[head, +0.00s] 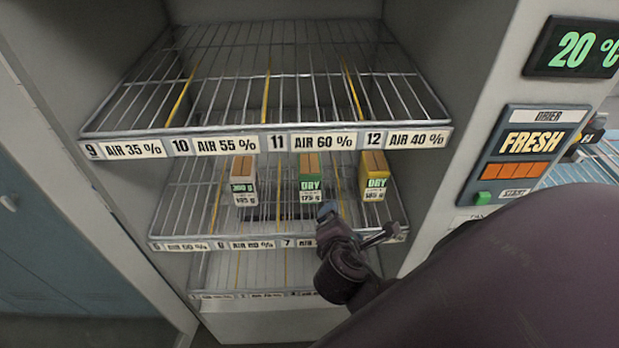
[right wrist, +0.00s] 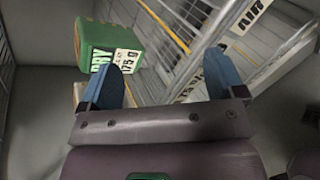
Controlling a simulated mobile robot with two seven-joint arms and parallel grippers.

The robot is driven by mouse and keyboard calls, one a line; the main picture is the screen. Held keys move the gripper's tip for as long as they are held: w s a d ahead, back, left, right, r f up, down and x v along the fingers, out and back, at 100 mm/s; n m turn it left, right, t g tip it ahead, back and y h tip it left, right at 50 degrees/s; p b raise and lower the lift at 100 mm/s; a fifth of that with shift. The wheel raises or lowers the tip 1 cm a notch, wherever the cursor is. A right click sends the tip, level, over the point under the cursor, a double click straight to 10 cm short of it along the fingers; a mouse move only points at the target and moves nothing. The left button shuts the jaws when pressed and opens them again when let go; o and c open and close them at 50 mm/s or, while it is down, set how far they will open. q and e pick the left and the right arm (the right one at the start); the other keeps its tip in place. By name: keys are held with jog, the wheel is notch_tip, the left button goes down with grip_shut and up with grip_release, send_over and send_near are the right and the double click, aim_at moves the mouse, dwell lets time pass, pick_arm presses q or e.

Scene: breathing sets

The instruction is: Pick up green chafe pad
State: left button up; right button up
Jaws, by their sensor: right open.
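The green chafe pad (head: 310,180) is a box-shaped pack with a tan top and a white "DRY 175 g" label. It stands upright on the middle wire shelf, between two other packs. In the right wrist view a green pack (right wrist: 108,40) with a "175 g" label shows at the upper left, just beyond the left finger. My right gripper (head: 360,222) is in front of the middle shelf, below and to the right of the green pad. In the right wrist view its blue fingers (right wrist: 160,64) are wide apart with nothing between them. My left gripper is not in view.
A white-labelled pack (head: 243,181) stands left of the green one and a yellow pack (head: 374,177) stands right. The upper wire shelf (head: 265,85) overhangs them and is empty. A control panel (head: 524,155) is on the right wall. The lower shelf (head: 245,272) looks empty.

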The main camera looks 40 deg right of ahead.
aim_at(309, 170)
jog(key=w+a+r+n+t, duration=0.1)
jog(key=n, duration=0.2)
jog(key=w+a+r+n+t, duration=0.1)
jog(key=w+n+t, duration=0.1)
jog(key=n, duration=0.2)
jog(key=w+a+r+n+t, duration=0.1)
jog(key=w+n+t, duration=0.1)
jog(key=n, duration=0.2)
jog(key=shift+w+a+r+h, duration=0.1)
jog(key=shift+w+a+h, duration=0.1)
jog(key=shift+a+h, duration=0.15)
jog(key=shift+w+n+t, duration=0.3)
jog(key=shift+n, duration=0.1)
jog(key=shift+r+p+x, duration=0.15)
jog(key=shift+x, duration=2.45)
jog(key=shift+r+p+x, duration=0.15)
jog(key=shift+x, duration=2.4)
jog(key=shift+d, duration=0.1)
jog(key=shift+c, duration=0.3)
jog(key=c, duration=1.2)
